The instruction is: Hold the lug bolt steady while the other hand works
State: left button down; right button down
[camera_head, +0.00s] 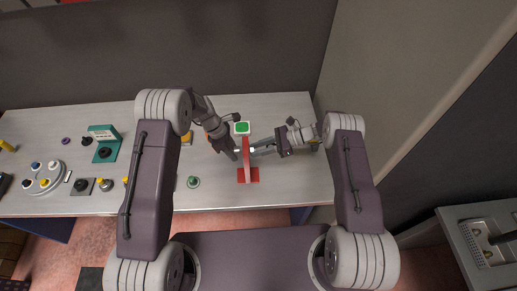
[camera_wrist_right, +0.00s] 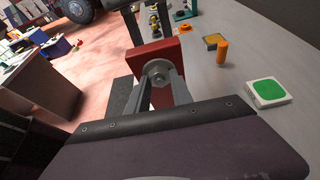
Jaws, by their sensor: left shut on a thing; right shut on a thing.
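An upright red plate (camera_head: 246,158) stands on a red base (camera_head: 249,176) on the bench; its red face also shows in the right wrist view (camera_wrist_right: 150,52). A grey hex nut (camera_wrist_right: 157,75) with a round centre sits at that face. My right gripper (camera_wrist_right: 157,84) is shut on it, one finger on each side, and comes from the right in the head view (camera_head: 253,150). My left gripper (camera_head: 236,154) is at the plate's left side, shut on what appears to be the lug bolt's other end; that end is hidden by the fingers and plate.
A white block with a green top (camera_head: 242,128) stands just behind the plate. A teal device (camera_head: 104,143) and a grey round button pad (camera_head: 43,178) lie farther left. The bench's right end is mostly clear.

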jog(key=shift+a+r, duration=0.15)
jog(key=shift+a, duration=0.05)
dwell(0.3)
jog(key=c, duration=1.1)
grip_release()
jog(key=v, duration=1.2)
